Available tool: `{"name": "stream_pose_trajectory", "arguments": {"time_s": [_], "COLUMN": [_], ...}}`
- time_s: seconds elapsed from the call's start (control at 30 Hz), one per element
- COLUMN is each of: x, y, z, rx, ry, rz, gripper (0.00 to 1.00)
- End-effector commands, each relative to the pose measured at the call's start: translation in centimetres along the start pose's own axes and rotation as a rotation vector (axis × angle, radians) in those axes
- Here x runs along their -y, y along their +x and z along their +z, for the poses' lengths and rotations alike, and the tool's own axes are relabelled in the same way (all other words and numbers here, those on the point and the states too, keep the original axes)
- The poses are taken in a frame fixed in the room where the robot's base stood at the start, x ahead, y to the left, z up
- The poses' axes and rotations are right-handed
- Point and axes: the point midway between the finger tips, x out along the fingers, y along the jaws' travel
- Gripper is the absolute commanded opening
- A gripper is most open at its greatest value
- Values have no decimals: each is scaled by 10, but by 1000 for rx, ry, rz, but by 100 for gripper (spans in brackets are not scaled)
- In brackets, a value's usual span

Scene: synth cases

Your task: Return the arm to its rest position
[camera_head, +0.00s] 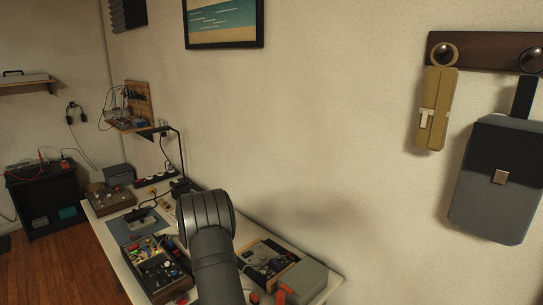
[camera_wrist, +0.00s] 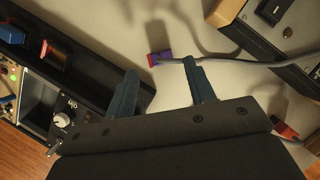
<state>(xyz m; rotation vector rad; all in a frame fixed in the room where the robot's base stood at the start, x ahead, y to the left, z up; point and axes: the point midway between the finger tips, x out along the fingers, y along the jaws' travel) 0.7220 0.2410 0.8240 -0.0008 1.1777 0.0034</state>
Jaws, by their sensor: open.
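My gripper (camera_wrist: 160,68) shows in the wrist view with its two dark teal fingers spread apart. It is open and nothing is held between the fingers. A small red and purple plug (camera_wrist: 158,59) on a grey cable (camera_wrist: 235,63) shows just beyond the fingertips, on the pale bench surface. In the head view my dark arm rises from the bottom edge over the workbench (camera_head: 112,252). My gripper is hidden there behind my own arm.
In the wrist view a black device with a knob (camera_wrist: 62,121) lies close on the left and a grey-sided box (camera_wrist: 270,30) on the upper right. In the head view a grey box (camera_head: 303,280) stands right of my arm, and a parts case (camera_head: 158,272) left of it.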

Motion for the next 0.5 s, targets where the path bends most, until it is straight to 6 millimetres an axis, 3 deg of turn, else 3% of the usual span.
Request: {"name": "stream_pose_trajectory", "arguments": {"time_s": [0.23,0.3,0.5], "x": [0,-1,0], "y": [41,26,9], "z": [-2,6,11], "rx": [-1,5,2], "ry": [0,0,0], "rz": [0,2,1], "gripper": [50,50,50]}}
